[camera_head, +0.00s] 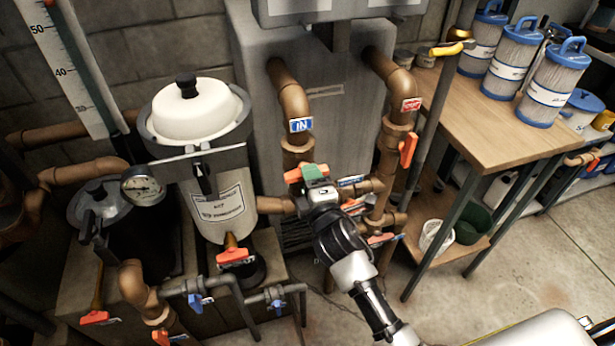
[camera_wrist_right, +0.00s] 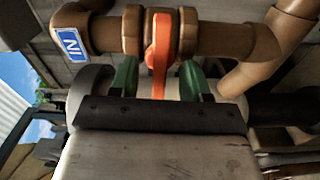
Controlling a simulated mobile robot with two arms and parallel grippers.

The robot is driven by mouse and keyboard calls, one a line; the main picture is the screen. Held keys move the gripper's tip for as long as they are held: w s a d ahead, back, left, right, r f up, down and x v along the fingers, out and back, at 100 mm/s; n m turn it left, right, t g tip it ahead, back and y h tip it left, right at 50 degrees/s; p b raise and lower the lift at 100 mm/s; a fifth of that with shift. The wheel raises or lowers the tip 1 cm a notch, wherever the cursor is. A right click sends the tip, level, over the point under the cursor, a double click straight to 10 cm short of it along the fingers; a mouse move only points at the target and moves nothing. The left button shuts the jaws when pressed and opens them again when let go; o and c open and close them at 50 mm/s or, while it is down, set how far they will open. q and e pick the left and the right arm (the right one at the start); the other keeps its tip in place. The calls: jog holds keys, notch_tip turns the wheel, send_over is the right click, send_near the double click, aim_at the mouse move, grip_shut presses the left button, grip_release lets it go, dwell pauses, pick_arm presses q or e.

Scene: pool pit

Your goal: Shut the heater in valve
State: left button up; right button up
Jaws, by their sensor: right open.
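The heater in valve is on the brown pipe below the blue IN sign (camera_head: 301,125). Its orange handle (camera_head: 293,175) is partly hidden by my right gripper (camera_head: 313,172) in the head view. In the right wrist view the orange handle (camera_wrist_right: 160,45) stands between the two green fingers of my right gripper (camera_wrist_right: 158,82), with a gap on each side. The gripper is open around the handle. The IN sign (camera_wrist_right: 72,44) shows at the left there. My left gripper is not in view.
An OUT pipe with an orange handle (camera_head: 408,149) stands right of the IN pipe. A white filter housing (camera_head: 218,200) with a gauge (camera_head: 142,186) stands left. Lower pipes carry more handles (camera_head: 232,256). A wooden bench (camera_head: 490,120) holds blue-capped cartridges (camera_head: 511,62).

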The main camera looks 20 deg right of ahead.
jog(key=s+p, duration=0.1)
jog(key=s, duration=0.6)
jog(key=shift+d, duration=0.15)
dwell(1.2)
